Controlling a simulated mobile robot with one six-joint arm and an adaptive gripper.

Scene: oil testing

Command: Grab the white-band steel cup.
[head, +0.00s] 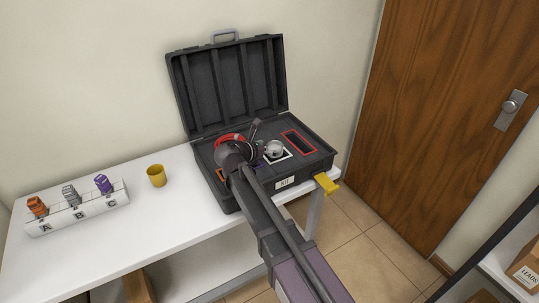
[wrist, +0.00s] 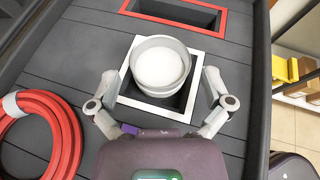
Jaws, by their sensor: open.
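The steel cup (wrist: 161,64) is round and grey with a pale white inside. It stands upright in a white-framed square recess of the open black case. The cup also shows in the head view (head: 274,149), just right of my gripper. In the wrist view my gripper (wrist: 159,84) is open, with one finger on each side of the cup's near part. The fingers look apart from the cup's wall. Any white band on its outside is hard to make out. My arm hides part of the case in the head view.
The case (head: 228,190) has its lid raised at the back. A red hose coil (wrist: 62,135) lies left of my gripper, and a red-framed slot (wrist: 182,12) lies beyond the cup.

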